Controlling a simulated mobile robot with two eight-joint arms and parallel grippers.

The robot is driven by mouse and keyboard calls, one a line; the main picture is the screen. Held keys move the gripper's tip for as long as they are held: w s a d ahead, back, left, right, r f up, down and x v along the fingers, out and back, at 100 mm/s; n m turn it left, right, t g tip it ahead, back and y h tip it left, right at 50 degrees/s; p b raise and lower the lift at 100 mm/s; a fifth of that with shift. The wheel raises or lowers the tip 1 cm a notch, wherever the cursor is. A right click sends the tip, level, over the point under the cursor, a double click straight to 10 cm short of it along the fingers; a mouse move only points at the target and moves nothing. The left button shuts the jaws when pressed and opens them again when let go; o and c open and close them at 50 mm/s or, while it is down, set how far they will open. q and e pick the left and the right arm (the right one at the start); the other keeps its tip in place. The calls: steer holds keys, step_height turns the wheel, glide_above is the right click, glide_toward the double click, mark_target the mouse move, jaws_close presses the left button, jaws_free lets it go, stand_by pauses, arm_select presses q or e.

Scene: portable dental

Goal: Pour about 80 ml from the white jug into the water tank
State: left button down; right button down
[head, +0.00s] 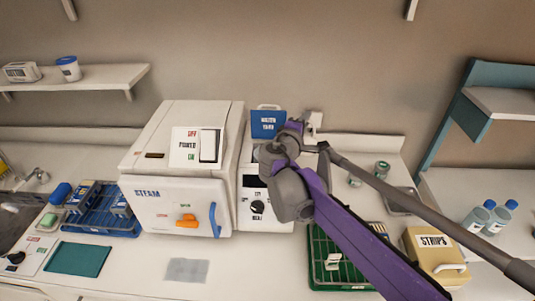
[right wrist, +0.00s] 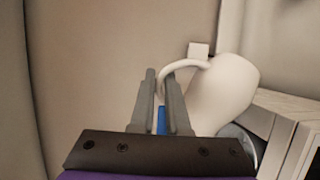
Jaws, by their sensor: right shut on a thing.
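The jug's body lies to the right of the fingers, at a slant in that view. Its opening and contents are not visible. In the head view my gripper and arm hide most of the jug. A blue sliver shows between the fingers. My left gripper is not in view.
The steam unit (head: 180,205) stands on the counter, with a blue rack (head: 100,225) on its left. A green rack (head: 318,245), a yellow STRIPS box (head: 433,262) and capped bottles (head: 478,217) are to the right. The wall is close behind.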

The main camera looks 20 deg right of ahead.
mark_target(316, 141)
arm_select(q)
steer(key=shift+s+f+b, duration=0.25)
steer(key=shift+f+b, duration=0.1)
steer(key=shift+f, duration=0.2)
arm_select(e)
steer(key=shift+w+a+f+n, duration=0.1)
steer(key=shift+w+a+n, duration=0.05)
steer(key=shift+a+n, duration=0.15)
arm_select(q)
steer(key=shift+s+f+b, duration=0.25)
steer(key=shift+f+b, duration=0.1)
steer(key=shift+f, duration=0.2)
arm_select(e)
steer(key=shift+w+a+r+n+h, duration=0.3)
steer(key=shift+a+r+n+h, duration=0.15)
steer(key=shift+n, duration=0.35)
